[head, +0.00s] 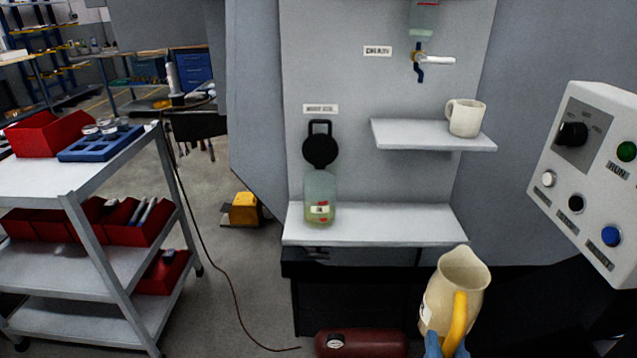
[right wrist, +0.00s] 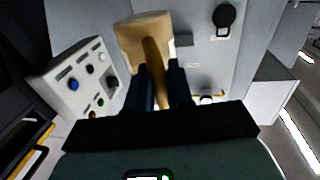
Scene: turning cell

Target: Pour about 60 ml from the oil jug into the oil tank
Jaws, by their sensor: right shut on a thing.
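The oil jug (head: 458,275) is beige with a yellow handle, near upright at the lower right of the head view. My right gripper (head: 447,345) is shut on its handle; the wrist view shows the dark fingers (right wrist: 158,70) on both sides of the handle, below the jug body (right wrist: 140,35). The oil tank (head: 320,205) is a translucent container with yellow-green liquid low in it, on the lower shelf, left of the jug. Its round black lid (head: 320,150) stands up behind the top. The liquid inside the jug is hidden. My left gripper is out of view.
A cream mug (head: 467,118) stands on the upper shelf (head: 400,135), right of and above the tank. The lower shelf (head: 400,222) is clear right of the tank. A control panel (head: 585,180) juts in at the right. A trolley (head: 60,185) stands at the left.

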